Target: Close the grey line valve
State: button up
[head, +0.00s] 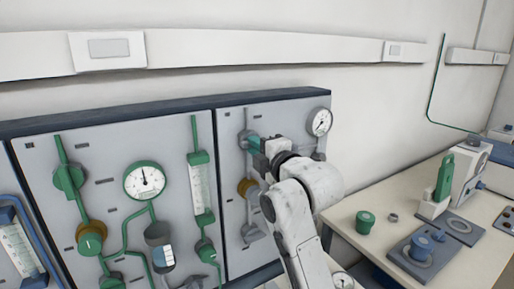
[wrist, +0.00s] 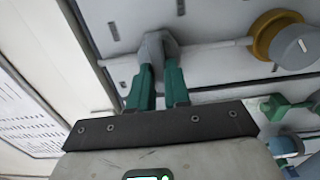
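The grey line valve (wrist: 157,48) sits on a thin grey pipe on the panel in the wrist view. In the head view the valve (head: 244,139) shows at the upper left of the right-hand panel, partly hidden by my gripper (head: 256,144). In the wrist view my gripper (wrist: 160,82) has its two green fingers close together, one on each side of the valve's grey handle. The fingers appear to touch the handle, and their tips partly hide it.
A brass-collared grey regulator (head: 247,187) sits lower on the same line. A round gauge (head: 319,122) is at the panel's upper right. The left panel (head: 110,180) carries green piping. A bench (head: 400,200) with a green-lidded jar (head: 365,222) stands at right.

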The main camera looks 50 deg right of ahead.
jog(key=o, duration=0.4)
jog(key=b+v, duration=0.2)
jog(key=v, duration=0.9)
jog(key=shift+w, duration=0.1)
dwell(0.6)
jog(key=s+a+f+m+g+y, duration=0.1)
jog(key=a+f+m+g, duration=0.2)
jog(key=f, duration=0.6)
jog(key=s+a+f+m+g+y, duration=0.1)
jog(key=a+f+m+g, duration=0.1)
jog(key=f, duration=0.6)
jog(key=s+a+f+m+g+y, duration=0.2)
jog(key=a+f+m+g, duration=0.1)
jog(key=f, duration=0.6)
jog(key=s+a+f+m+g, duration=0.2)
jog(key=s+f, duration=0.4)
jog(key=s+a+f+m+g, duration=0.1)
jog(key=s+f+m+g, duration=0.2)
jog(key=s+f, duration=0.3)
jog(key=s+a+f+m+g, duration=0.2)
jog(key=s+f+g, duration=0.1)
jog(key=s+f, duration=0.4)
jog(key=shift+s+a+m+y, duration=0.3)
jog(key=shift+y, duration=0.1)
